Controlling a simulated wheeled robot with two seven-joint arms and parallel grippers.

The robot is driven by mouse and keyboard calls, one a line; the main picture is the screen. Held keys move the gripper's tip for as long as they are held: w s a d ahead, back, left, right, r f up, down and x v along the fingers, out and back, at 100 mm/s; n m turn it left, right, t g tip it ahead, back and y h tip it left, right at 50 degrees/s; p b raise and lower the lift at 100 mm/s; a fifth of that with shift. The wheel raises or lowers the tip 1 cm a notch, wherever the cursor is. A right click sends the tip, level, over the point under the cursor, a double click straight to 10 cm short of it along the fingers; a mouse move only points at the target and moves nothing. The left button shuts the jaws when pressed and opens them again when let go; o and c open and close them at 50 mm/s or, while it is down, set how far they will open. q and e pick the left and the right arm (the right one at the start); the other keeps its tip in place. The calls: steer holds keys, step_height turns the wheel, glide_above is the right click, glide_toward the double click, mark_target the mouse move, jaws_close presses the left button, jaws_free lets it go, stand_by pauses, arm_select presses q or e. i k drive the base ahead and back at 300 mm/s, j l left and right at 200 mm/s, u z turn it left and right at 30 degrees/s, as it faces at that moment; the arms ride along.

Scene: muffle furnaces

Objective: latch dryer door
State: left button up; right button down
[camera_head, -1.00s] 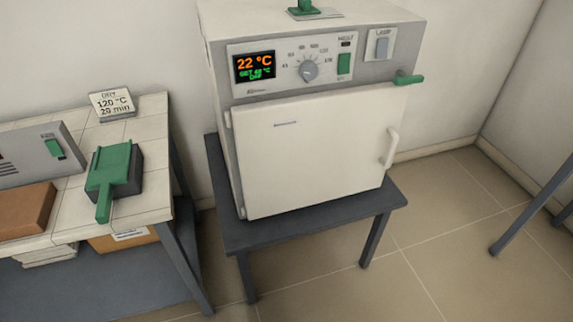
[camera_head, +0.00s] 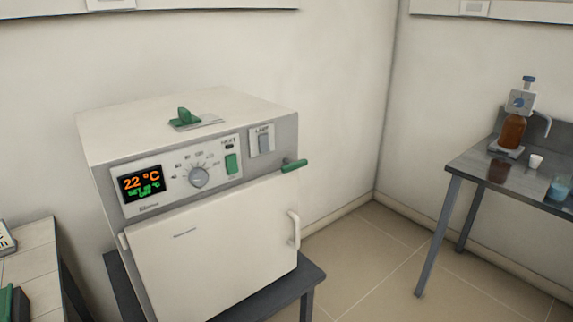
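The dryer (camera_head: 190,130) is a white box with a grey control panel, and its display reads 22 °C. Its white door (camera_head: 215,250) looks closed against the body, with a white vertical handle (camera_head: 294,229) at the right side. A green latch lever (camera_head: 293,165) sticks out to the right at the top right corner above the door. Whether the latch is engaged cannot be told. Neither of my grippers shows in the view.
The dryer stands on a dark grey table (camera_head: 312,277). A tiled bench (camera_head: 32,262) is at the left edge. A metal table (camera_head: 480,172) at the right holds a brown bottle (camera_head: 513,130), cups and a blue beaker (camera_head: 559,189). The floor (camera_head: 375,250) between is clear.

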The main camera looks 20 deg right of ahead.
mark_target(285, 170)
steer(key=i+l+u, duration=0.2)
steer(key=l+u, duration=0.15)
steer(key=l, duration=1.55)
steer(key=l+u, duration=0.3)
steer(key=l, duration=1.6)
